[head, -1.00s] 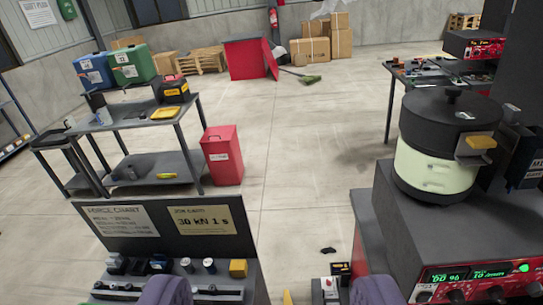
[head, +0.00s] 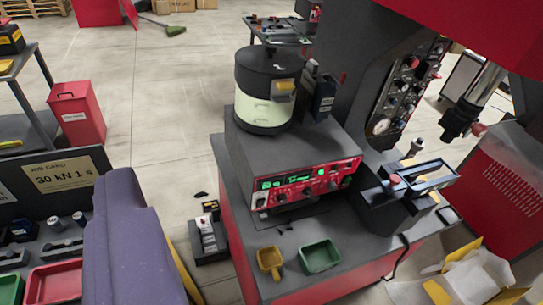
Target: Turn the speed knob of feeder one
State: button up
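A bowl feeder with a dark lid and a pale green band (head: 265,90) stands on a dark grey control box (head: 285,143). The box's red front panel (head: 305,187) has green lit displays and several dark knobs, one of them near its right part (head: 332,186). The panel lettering is too small to read, so I cannot tell which knob is for speed or whether this is feeder one. A purple part of my own arm rises at the lower left. The fingertips of my gripper do not show, and nothing of mine touches the panel.
A green tray (head: 320,256) and a yellow scoop (head: 269,262) lie in front of the box. A dark press frame with a gauge panel (head: 402,90) stands close on the right. A job card board (head: 55,176) is at left. Open floor (head: 165,100) lies behind.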

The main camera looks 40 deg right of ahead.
aim_at(283, 199)
jog(key=z, duration=0.95)
